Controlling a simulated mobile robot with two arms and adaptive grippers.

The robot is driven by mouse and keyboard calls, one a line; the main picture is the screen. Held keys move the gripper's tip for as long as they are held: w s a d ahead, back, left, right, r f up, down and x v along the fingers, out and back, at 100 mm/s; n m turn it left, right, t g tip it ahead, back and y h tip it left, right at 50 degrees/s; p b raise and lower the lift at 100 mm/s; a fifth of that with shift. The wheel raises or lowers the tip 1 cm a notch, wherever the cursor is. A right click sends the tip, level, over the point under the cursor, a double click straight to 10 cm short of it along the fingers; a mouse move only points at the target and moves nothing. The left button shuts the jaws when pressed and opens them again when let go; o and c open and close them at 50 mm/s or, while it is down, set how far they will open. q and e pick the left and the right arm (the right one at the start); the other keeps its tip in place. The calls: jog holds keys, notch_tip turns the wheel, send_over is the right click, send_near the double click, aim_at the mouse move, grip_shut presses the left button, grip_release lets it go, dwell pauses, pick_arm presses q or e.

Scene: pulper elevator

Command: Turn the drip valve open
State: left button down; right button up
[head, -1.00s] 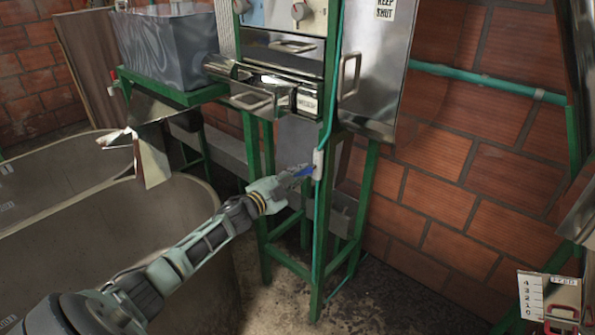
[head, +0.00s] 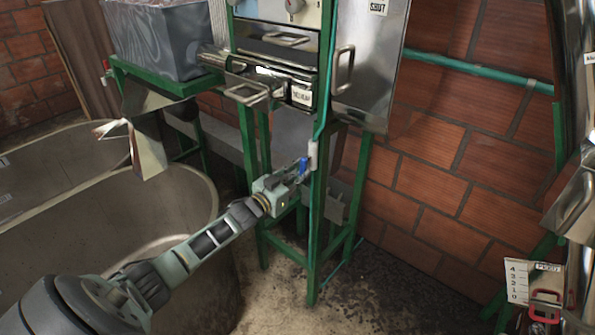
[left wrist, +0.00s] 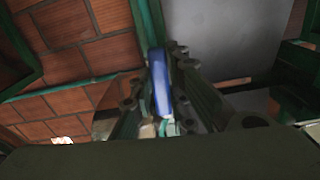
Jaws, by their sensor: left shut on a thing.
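The drip valve's blue handle (head: 304,164) shows at the front leg of the green frame, by a pale fitting (head: 313,154) on the thin green pipe. In the head view the handle stands roughly upright. My left gripper (head: 297,172) reaches in from the lower left and is shut on it. In the left wrist view the blue handle (left wrist: 160,82) lies between the two dark fingers (left wrist: 160,95). The fingers hide part of the valve body. My right gripper is not in view.
The green frame (head: 314,235) carries a steel machine with handles (head: 345,70). Large concrete tanks (head: 185,195) stand at the left. A brick wall (head: 450,150) with a green pipe (head: 475,75) is behind. Floor at the lower middle is clear.

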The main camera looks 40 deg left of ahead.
pick_arm(q)
jog(key=shift+d+f+n, duration=0.1)
jog(key=shift+d+n, duration=0.1)
jog(key=shift+n, duration=0.3)
jog(key=c, duration=1.7)
grip_release()
jog(key=s, duration=1.2)
jog(key=shift+a, duration=0.4)
